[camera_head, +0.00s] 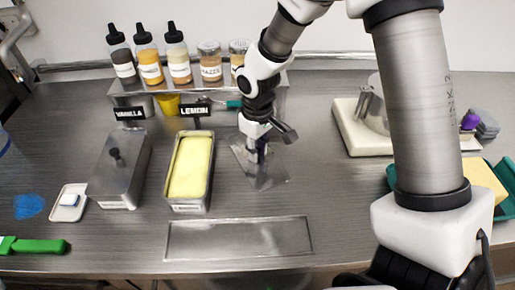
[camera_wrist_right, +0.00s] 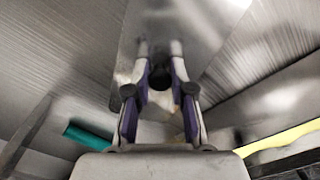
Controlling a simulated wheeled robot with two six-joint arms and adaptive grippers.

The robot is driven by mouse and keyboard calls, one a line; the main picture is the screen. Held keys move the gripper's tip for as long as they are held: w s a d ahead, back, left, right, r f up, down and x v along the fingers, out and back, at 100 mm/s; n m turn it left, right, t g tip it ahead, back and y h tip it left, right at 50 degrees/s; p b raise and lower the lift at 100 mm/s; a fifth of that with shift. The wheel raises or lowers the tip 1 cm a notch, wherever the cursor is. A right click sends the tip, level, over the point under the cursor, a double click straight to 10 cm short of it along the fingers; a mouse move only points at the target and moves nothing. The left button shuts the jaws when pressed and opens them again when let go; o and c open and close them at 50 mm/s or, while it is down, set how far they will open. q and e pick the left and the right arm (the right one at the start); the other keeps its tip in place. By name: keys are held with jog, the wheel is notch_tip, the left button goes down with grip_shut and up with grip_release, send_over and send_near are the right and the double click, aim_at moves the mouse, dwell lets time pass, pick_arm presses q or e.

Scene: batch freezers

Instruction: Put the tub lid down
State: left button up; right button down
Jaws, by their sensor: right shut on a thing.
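My right gripper (camera_head: 258,152) is shut on the dark knob (camera_wrist_right: 160,76) of a grey metal tub lid (camera_head: 266,178). The lid is over the counter, just right of the open lemon tub (camera_head: 190,167), which holds pale yellow ice cream. I cannot tell whether the lid touches the counter. In the right wrist view the lid (camera_wrist_right: 200,25) spreads out beyond the purple-lined fingers. The gripper covers part of the lid. My left gripper is out of view.
A lidded vanilla tub (camera_head: 118,170) stands left of the lemon tub. Bottles and jars (camera_head: 150,58) line a shelf behind. A flat rectangular metal panel (camera_head: 238,238) is at the front. A pale-based device (camera_head: 358,128) stands right, with bare counter between it and the lid.

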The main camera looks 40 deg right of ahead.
jog(key=c, duration=1)
grip_release()
jog(key=shift+f, duration=0.1)
notch_tip(320, 180, up, 12)
jog(key=shift+p, duration=0.3)
